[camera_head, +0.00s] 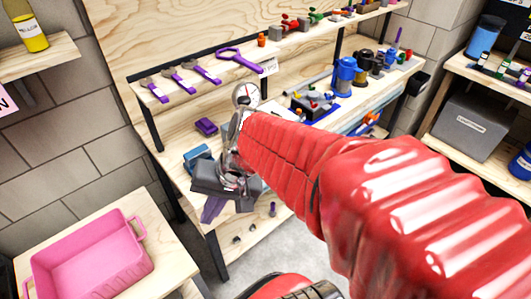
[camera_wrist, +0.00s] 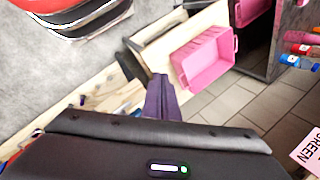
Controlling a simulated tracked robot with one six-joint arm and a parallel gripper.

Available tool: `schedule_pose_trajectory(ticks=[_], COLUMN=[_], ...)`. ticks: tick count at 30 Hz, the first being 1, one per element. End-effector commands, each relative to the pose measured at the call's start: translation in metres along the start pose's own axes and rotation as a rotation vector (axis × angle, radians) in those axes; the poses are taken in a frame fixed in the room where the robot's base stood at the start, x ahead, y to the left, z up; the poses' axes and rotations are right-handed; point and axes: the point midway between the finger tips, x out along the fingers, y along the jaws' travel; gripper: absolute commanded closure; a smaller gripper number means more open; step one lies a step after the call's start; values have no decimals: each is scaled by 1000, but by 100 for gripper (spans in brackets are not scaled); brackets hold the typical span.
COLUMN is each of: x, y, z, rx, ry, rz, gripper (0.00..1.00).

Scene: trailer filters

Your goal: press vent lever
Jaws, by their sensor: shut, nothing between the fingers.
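I cannot make out a vent lever in either view. A round dial gauge (camera_head: 246,95) stands on the wooden workbench (camera_head: 176,168), just above the end of my red-sleeved arm, which hides what lies behind it. My gripper (camera_head: 209,214) hangs at the bench's front left, with its purple fingers pointing down. It is shut and holds nothing. In the wrist view the purple fingers (camera_wrist: 160,84) are together, in front of floor and the edge of a wooden surface. No contact with anything is visible.
A pink bin (camera_head: 92,262) sits on a low wooden table at lower left. Purple-handled tools (camera_head: 180,80) lie on the raised shelf. A grey bin (camera_head: 468,127) is on the right-hand rack. Open floor lies below the bench.

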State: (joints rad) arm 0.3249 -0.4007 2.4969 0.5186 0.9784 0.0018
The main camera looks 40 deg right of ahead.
Motion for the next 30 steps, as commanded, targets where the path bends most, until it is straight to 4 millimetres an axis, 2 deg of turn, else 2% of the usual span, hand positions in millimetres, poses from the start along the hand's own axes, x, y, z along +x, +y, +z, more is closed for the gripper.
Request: schedule_pose_trajectory(ticks=[8, 17, 23, 26, 30], x=[23, 33, 33, 32, 30], y=[10, 36, 75, 103, 151], z=[-34, -93, -140, -162, -190], rx=[425, 882, 1183, 1331, 1535], ry=[-103, -137, -116, -91, -41], rz=[-209, -478, -675, -778, -925], gripper=[100, 100, 100, 100, 100])
